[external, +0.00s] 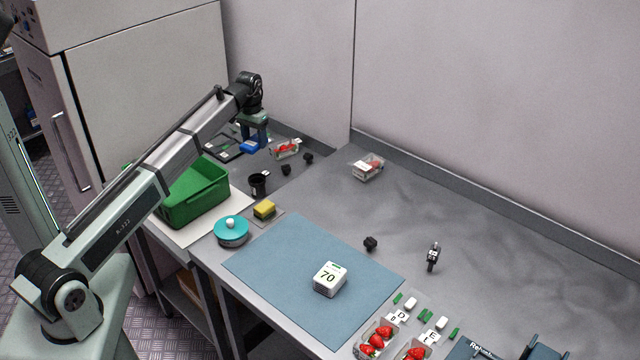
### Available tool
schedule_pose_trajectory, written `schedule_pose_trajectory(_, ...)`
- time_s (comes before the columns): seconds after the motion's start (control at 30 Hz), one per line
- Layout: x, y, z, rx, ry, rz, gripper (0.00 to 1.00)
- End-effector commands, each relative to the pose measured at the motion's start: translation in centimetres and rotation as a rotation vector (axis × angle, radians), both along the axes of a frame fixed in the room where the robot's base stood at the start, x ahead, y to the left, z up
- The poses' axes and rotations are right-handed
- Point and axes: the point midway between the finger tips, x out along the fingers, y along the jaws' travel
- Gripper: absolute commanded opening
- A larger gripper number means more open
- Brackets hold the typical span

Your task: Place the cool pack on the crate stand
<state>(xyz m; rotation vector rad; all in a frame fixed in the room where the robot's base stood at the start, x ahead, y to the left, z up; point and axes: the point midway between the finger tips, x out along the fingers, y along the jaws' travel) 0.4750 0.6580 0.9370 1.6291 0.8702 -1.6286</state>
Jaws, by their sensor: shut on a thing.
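My gripper (254,138) is at the far left end of the bench, pointing down. It is shut on a small bright blue block, which looks like the cool pack (249,147). The fingers partly hide the block, and I cannot tell whether it touches the surface below. A flat dark frame (222,149), possibly the crate stand, lies just left of the block and is partly behind my arm.
A green crate (196,197) stands on a white board (222,222) below my arm. A clear berry punnet (286,149), black cup (258,184) and small black knobs (286,169) are near the gripper.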

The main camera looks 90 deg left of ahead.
Motion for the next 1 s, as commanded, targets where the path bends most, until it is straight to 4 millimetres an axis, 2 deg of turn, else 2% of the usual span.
schedule_pose_trajectory(0.2, 0.2, 0.3, 0.0, 0.0, 0.0, -0.145, 0.28)
schedule_pose_trajectory(0.37, 0.2, 0.3, -0.3, 0.0, 0.0, -0.192, 0.28)
schedule_pose_trajectory(0.47, 0.2, 0.2, -1.2, -0.001, 0.001, -0.198, 0.28)
schedule_pose_trajectory(0.73, 0.2, 0.2, -5.4, -0.002, 0.001, -0.197, 0.28)
schedule_pose_trajectory(1.0, 0.2, 0.3, -7.4, -0.001, 0.001, -0.196, 0.28)
